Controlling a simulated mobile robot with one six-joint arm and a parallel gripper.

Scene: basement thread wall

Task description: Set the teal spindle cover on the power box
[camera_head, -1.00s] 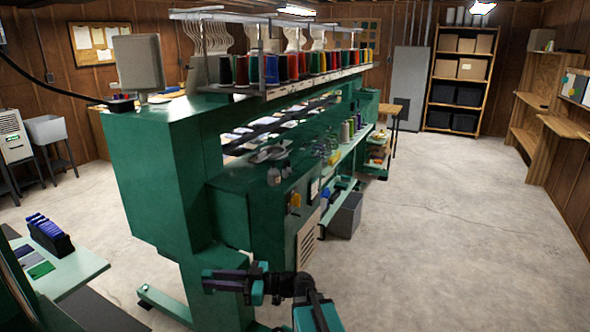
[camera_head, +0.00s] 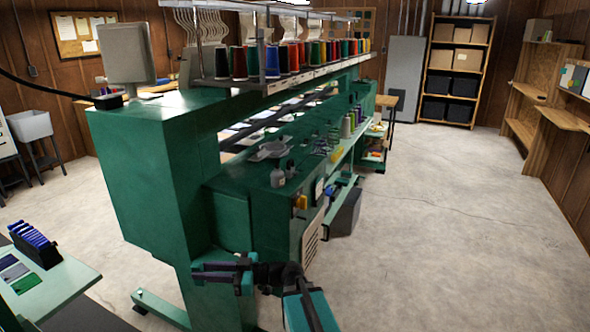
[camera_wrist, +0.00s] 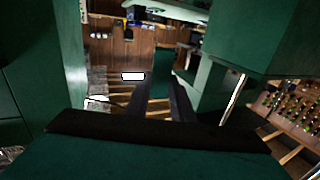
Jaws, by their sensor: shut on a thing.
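My gripper (camera_head: 215,272) is low in the head view, in front of the green machine's near end. In the wrist view its two dark fingers (camera_wrist: 161,100) are shut on a flat dark-green piece, which looks like the teal spindle cover (camera_wrist: 161,82). The cover is hard to pick out in the head view against the green machine.
The long green machine (camera_head: 150,160) carries a row of thread cones (camera_head: 290,58). A pale side table (camera_head: 50,290) is at lower left. Floor at right is clear.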

